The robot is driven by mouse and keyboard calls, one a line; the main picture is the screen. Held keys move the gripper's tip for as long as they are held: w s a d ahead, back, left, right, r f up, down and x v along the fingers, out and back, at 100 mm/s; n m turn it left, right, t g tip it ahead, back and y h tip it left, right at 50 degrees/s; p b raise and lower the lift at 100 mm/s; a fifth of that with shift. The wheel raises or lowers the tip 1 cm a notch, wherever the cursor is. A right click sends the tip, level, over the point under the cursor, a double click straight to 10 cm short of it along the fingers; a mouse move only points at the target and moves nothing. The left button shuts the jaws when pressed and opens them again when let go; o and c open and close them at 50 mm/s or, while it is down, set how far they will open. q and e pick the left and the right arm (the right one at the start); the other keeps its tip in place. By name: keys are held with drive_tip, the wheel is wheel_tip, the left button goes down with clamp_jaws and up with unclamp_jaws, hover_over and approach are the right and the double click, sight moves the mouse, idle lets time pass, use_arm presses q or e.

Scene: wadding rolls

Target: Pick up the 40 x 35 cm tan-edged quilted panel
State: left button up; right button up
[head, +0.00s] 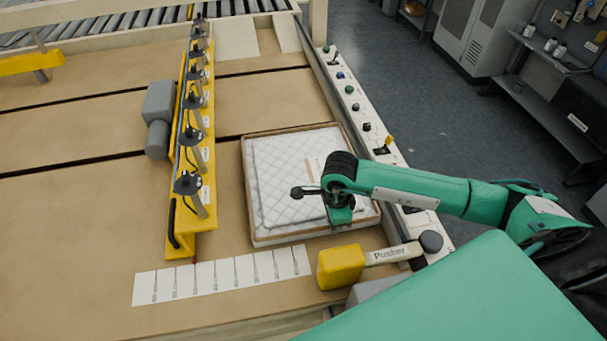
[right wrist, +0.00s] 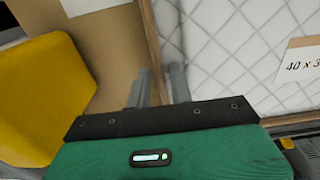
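The tan-edged quilted panel (head: 257,224) lies flat on the bench in the head view, with white diamond quilting and a thin tan border. My right arm covers part of its right side. In the right wrist view its quilted face (right wrist: 225,45) fills the right, with a partly cut-off label (right wrist: 302,63) reading "40 x 3". My right gripper (right wrist: 158,85) is at the tan edge, with one finger on each side of it and almost no gap; the fingers appear shut on it. In the head view the fingertips are largely hidden. My left gripper is not in view.
A yellow-headed mallet (head: 341,267) lies just in front of the panel. A yellow rail (head: 205,150) with several black knobs stands left of it. A control strip (head: 352,95) runs along the right. A white marked strip (head: 222,275) lies in front.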

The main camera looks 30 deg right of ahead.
clamp_jaws()
drive_tip(key=shift+r, duration=0.1)
wheel_tip(320, 180, up, 20)
drive_tip(key=b, duration=0.4)
idle(0.3)
drive_tip(key=shift+c, duration=1.6)
unclamp_jaws()
clamp_jaws()
